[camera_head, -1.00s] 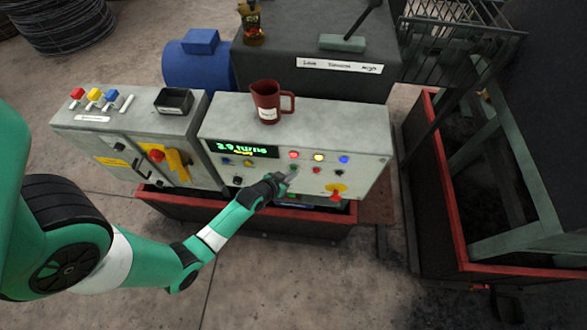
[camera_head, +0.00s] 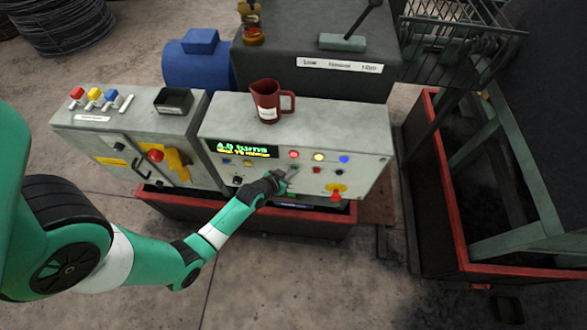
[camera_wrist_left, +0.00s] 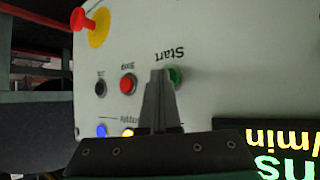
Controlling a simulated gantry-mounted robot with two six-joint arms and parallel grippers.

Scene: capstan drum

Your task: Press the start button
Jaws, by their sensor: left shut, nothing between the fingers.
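The green start button (camera_wrist_left: 175,77) is on the light grey control panel (camera_wrist_left: 200,40), with its "Start" label upside down in the left wrist view. My left gripper (camera_wrist_left: 160,73) is shut and empty. Its fingertips overlap the left part of the button in that view; I cannot tell whether they touch it. In the head view the left gripper (camera_head: 291,174) reaches to the panel front below the row of lamps, and the button is hard to make out there. My right gripper is not in view.
A red stop button (camera_wrist_left: 128,85) and a red emergency knob (camera_wrist_left: 82,20) are nearby. A lit display (camera_head: 243,149) is left of the gripper. A dark red mug (camera_head: 266,100) stands on the panel top. A red-rimmed bin (camera_head: 455,200) is at the right.

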